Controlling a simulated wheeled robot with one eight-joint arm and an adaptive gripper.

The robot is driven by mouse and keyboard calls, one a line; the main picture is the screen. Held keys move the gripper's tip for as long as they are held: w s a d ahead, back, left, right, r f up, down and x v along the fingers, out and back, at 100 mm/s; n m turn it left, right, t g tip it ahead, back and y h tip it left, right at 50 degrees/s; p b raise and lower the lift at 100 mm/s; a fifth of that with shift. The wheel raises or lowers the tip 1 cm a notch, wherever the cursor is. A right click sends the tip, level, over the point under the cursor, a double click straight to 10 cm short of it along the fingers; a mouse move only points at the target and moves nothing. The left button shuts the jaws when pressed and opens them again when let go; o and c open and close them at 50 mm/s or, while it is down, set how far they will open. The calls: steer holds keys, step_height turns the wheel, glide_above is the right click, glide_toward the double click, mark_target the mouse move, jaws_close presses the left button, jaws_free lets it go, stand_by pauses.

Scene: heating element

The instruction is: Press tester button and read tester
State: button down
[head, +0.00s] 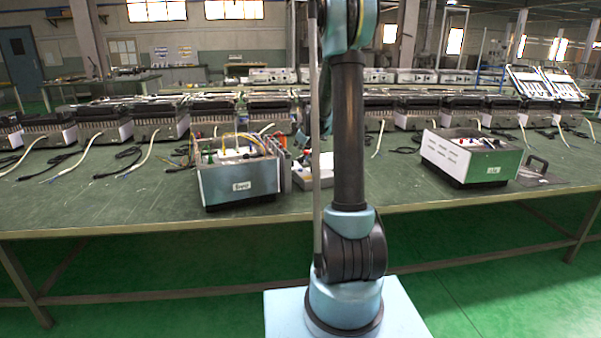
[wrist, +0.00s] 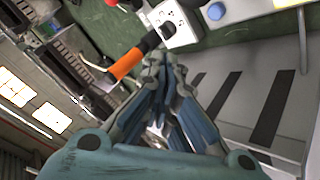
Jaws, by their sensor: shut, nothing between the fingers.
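In the wrist view a round blue button (wrist: 216,11) sits on a pale panel (wrist: 240,8) at the top edge. In the head view a metal box with a label and several wires (head: 240,182) stands on the bench, left of my arm. I cannot tell which device is the tester. No readout is legible, and my arm hides part of the bench.
An orange-handled tool or plug (wrist: 130,63) and a white socket block (wrist: 175,22) lie close to the fingertips. A grey slotted surface (wrist: 235,75) is to the right. A white-and-green box (head: 470,158) stands farther right on the green bench (head: 110,205). Several heaters line the back.

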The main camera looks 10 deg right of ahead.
mark_target(299, 169)
steer(key=shift+f, duration=3.95)
steer(key=shift+f, duration=0.2)
steer(key=shift+s+f, duration=0.1)
steer(key=shift+f, duration=0.05)
steer(key=shift+f, duration=0.45)
steer(key=shift+r, duration=0.9)
steer(key=shift+r, duration=2.5)
